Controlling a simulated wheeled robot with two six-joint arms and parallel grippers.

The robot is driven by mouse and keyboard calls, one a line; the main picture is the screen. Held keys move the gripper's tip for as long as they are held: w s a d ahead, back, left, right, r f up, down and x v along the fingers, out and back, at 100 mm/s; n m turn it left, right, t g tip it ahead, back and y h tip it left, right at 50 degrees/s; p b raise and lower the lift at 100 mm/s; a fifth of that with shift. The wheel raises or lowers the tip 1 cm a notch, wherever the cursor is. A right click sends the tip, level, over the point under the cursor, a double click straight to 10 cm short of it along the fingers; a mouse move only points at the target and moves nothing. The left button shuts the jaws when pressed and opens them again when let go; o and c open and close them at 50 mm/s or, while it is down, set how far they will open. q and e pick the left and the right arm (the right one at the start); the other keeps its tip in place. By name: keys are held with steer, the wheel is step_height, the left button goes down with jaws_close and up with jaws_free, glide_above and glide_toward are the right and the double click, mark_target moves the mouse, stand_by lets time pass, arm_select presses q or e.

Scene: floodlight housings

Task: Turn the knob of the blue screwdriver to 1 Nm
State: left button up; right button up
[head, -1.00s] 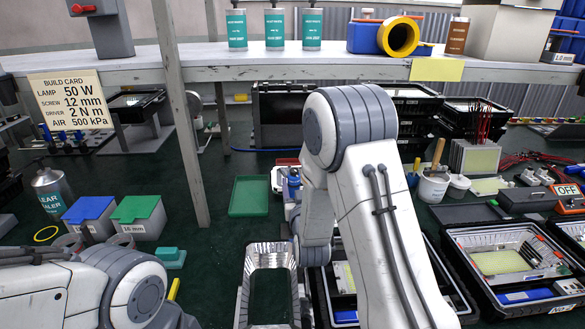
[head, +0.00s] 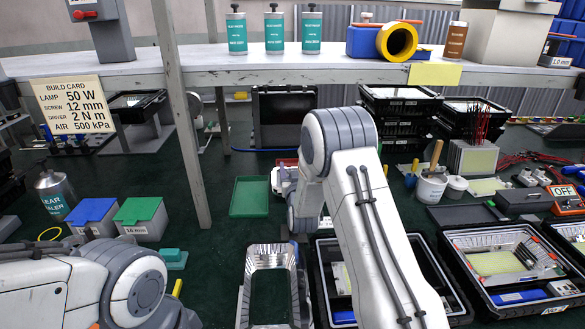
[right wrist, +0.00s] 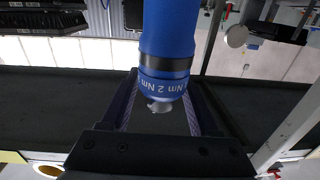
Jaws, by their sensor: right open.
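The blue screwdriver (right wrist: 168,30) fills the upper middle of the right wrist view. Its blue end knob (right wrist: 163,86) carries white lettering that reads "2 Nm", upside down, below a dark band. My right gripper (right wrist: 163,100) is open, with one finger on each side of the knob. Gaps show between the fingers and the knob, so it does not look gripped. In the head view my right arm reaches to the middle, and its wrist hides the fingers and most of what is there. My left arm is at the lower left, its gripper out of view.
A build card (head: 75,105) reads driver 2 N m. A metal-lined housing (head: 243,290) stands in front of my right wrist, with a black housing (head: 455,300) to its right. A green tray (head: 249,197) lies left of the wrist. A shelf post (head: 185,130) stands farther left.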

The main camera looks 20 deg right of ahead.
jaws_close()
steer(key=shift+h, duration=0.3)
steer(key=shift+s+d+m+g+h+b, duration=0.35)
steer(key=shift+m+g+h, duration=1.65)
steer(key=shift+h, duration=0.1)
steer(key=shift+s+d+m+g+h+b, duration=0.3)
steer(key=shift+d+m+g+h, duration=0.05)
steer(key=shift+m+g+h, duration=1.7)
steer(key=shift+s+d+m+g+h+b, duration=0.35)
steer(key=shift+m+g+h, duration=1.55)
steer(key=shift+h, duration=0.25)
steer(key=shift+g, duration=0.25)
jaws_free()
